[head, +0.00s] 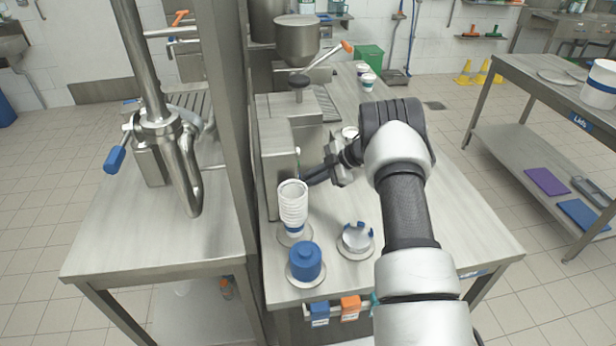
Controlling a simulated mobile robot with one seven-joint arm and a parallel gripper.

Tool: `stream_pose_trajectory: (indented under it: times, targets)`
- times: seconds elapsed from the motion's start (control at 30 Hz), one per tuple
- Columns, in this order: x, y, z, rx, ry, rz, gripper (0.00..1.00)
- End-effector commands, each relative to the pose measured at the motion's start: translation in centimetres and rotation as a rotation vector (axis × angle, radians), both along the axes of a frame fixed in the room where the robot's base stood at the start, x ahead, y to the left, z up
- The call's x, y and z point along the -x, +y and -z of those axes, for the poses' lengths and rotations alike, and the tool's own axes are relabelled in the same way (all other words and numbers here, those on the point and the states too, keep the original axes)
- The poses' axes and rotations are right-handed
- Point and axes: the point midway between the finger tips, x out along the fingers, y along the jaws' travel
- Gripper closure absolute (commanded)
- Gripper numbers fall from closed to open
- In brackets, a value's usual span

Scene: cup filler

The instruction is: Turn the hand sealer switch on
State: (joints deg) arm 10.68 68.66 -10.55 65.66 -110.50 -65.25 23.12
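A steel box-shaped machine, which looks like the hand sealer (278,165), stands on the steel table behind the stack of white cups. A small pale green and white spot (298,156) shows on its right side; I cannot tell if this is the switch or its position. My gripper (306,182) comes in from the right, its dark fingers pointing left at the lower right side of the machine. The fingertips are close to that side, and contact cannot be judged. The fingers look close together, but any gap is too small to tell.
A stack of white cups (292,204), a blue lidded piece (305,262) and a round steel holder (357,239) stand at the table's front. A steel hopper (298,42) with an orange-handled lever is behind. A steel post (222,120) stands left.

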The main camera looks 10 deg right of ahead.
Motion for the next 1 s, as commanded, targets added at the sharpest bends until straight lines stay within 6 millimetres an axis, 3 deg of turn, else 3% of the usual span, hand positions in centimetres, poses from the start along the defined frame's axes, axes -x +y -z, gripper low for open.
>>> stream_pose_trajectory:
  times: [0.4, 1.0]
  targets:
    - [-0.53, 0.02, 0.40, 0.001, 0.294, -0.002, 1.00]
    - [-0.64, 0.01, -0.08, -0.004, 0.407, 0.003, 1.00]
